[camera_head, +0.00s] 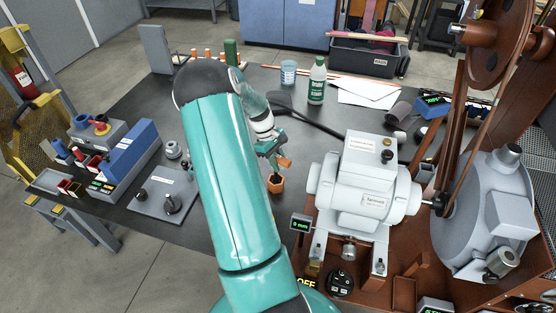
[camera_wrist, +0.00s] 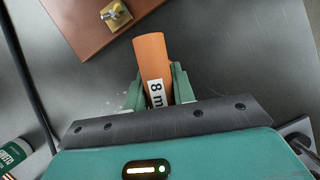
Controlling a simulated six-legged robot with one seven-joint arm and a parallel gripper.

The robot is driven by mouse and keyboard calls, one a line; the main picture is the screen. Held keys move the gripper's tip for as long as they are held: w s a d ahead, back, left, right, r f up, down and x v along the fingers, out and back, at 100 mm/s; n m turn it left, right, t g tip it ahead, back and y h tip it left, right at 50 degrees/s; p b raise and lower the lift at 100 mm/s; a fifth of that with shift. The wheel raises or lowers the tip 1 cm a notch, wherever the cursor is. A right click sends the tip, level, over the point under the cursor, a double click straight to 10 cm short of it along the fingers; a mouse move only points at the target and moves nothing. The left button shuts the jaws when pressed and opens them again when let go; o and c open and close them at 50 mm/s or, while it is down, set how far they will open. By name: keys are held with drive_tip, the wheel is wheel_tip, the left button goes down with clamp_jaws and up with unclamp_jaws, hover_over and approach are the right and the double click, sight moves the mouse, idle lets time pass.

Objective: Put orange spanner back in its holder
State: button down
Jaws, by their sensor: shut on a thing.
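My gripper (camera_wrist: 157,85) has its green fingers around the orange spanner (camera_wrist: 150,55), which carries a white label reading "8 m", the rest cut off. The spanner's lower part is hidden by the fingers and gripper body. In the head view my gripper (camera_head: 270,147) is over the dark bench, left of the grey motor, with orange of the spanner (camera_head: 285,162) at its fingers. An orange hexagonal piece (camera_head: 276,184) shows just below; I cannot tell whether it belongs to the spanner. I cannot identify the holder with certainty; orange-topped pieces (camera_head: 207,54) stand at the back of the bench.
The grey motor (camera_head: 365,180) stands close on the right, by a large belt wheel (camera_head: 500,45). A green-labelled bottle (camera_head: 317,82), a blue cup (camera_head: 288,72) and white paper (camera_head: 375,92) are behind. Blue and grey instruments (camera_head: 130,145) stand left. The bench between (camera_head: 130,100) has bare room.

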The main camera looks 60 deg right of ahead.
drive_tip(key=shift+f, duration=0.7)
drive_tip(key=c, duration=1.1)
unclamp_jaws()
drive_tip(key=shift+f, duration=0.1)
